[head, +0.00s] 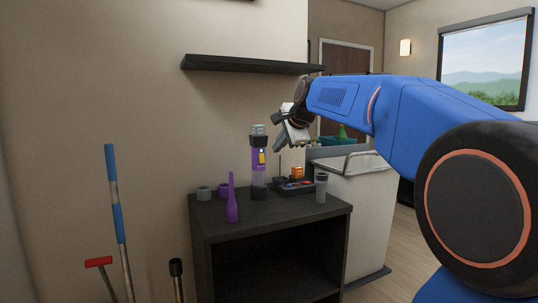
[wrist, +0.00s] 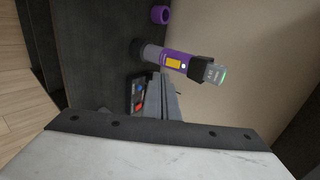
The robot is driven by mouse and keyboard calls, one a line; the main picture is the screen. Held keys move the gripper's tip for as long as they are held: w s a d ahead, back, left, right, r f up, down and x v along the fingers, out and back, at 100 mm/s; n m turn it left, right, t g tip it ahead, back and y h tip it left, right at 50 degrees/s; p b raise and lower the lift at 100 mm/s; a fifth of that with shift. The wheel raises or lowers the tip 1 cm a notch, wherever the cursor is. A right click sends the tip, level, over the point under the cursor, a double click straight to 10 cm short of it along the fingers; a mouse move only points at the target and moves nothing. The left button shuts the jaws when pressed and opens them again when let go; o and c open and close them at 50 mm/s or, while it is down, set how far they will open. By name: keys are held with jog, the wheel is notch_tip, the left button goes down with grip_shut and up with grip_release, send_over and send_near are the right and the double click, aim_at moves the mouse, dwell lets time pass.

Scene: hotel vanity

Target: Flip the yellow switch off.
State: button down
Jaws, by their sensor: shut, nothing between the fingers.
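The yellow switch (head: 262,157) sits on the side of an upright purple lantern-like device (head: 256,144) on the dark cabinet. In the wrist view the yellow switch (wrist: 174,63) faces the camera, with a small light spot beside it. The purple device (wrist: 195,62) lies sideways in that picture, its clear end glowing faintly green. My gripper (head: 277,147) is shut and empty, to the right of the device's upper part in the head view. In the wrist view the shut fingers (wrist: 160,82) point toward the device below the switch; I see no contact.
A dark wall shelf (head: 245,64) hangs above.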

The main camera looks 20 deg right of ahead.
send_near(261, 163)
jog(key=f+x, duration=0.1)
jog(key=x, duration=0.3)
jog(key=shift+w, duration=0.8)
